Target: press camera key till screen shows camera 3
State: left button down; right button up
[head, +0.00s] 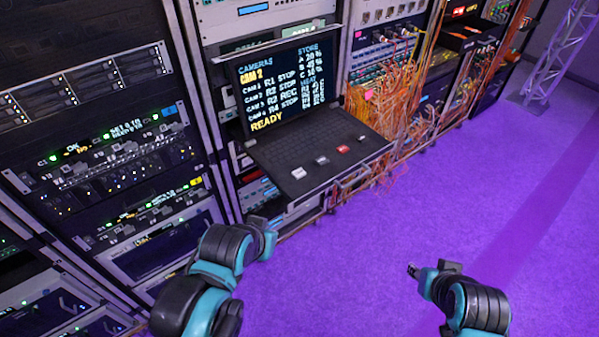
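The screen (284,78) stands tilted up in the rack and shows "CAMERAS", "CAM 2" in yellow, a list of camera lines and "READY" at the bottom. Below it a dark keyboard tray (275,153) juts out. Along its front are a white key (299,172), a grey key (321,160), a red key (343,149) and a small pale key (361,138). Their labels are too small to read. My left gripper (268,240) is below and left of the tray, apart from it. My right gripper (412,270) is over the floor, lower right, apart from the keys. Fingers are unclear on both.
Racks of lit equipment (110,150) fill the left. Orange cables (385,110) hang in a tangle right of the tray, close to its edge. A metal truss (560,55) stands at the far right. The purple floor (470,190) is clear in front.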

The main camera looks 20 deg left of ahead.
aim_at(298, 173)
jog(key=i+l, duration=0.45)
jog(key=l, duration=0.15)
jog(key=i+l, duration=0.45)
jog(key=l, duration=0.15)
jog(key=u, duration=1.75)
